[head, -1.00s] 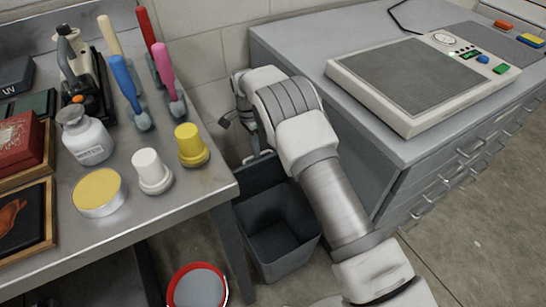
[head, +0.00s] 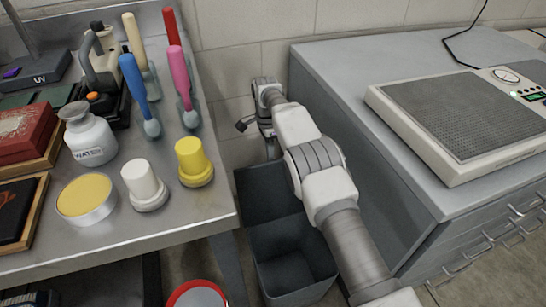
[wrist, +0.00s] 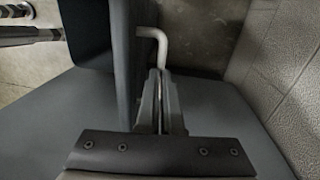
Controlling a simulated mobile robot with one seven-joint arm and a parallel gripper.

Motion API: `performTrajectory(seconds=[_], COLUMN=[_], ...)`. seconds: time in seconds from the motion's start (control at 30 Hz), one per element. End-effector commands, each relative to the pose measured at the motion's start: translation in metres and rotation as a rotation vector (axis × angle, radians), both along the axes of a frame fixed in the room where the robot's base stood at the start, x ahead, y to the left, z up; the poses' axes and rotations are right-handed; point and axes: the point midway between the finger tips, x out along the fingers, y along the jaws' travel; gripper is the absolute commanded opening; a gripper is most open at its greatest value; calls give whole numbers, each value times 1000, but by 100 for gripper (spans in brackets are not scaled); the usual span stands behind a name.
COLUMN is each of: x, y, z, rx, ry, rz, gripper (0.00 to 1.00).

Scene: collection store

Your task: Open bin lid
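The dark grey bin (head: 297,262) stands on the floor between the metal table and the grey cabinet. Its lid (head: 266,192) is raised at the back, so the dark inside of the bin shows. My gripper (head: 268,138) is behind the raised lid, near the wall, partly hidden by my arm. In the wrist view, the fingers of my gripper (wrist: 161,78) are close together around the end of a pale bent handle (wrist: 151,33). The handle meets the dark upright panel of the lid (wrist: 122,70) beside the fingers.
The table (head: 195,218) holds a white bottle, a yellow and a white pot, and several coloured brushes. The cabinet (head: 372,150) carries a flat device (head: 462,118). A red-rimmed bucket (head: 196,293) stands in front of the table. My arm passes close along the cabinet side.

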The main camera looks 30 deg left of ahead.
Motion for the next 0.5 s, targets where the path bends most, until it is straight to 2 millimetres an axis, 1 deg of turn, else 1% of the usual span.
performTrajectory(seconds=[0.03,0.43,0.47,0.5], x=[-16,-16,-16,-16], y=[-11,-10,-10,-10], z=[-35,-35,-35,-35], rx=[-46,-46,-46,-46], ry=[59,59,59,59], rz=[-5,-5,-5,-5], gripper=[0,0,4,12])
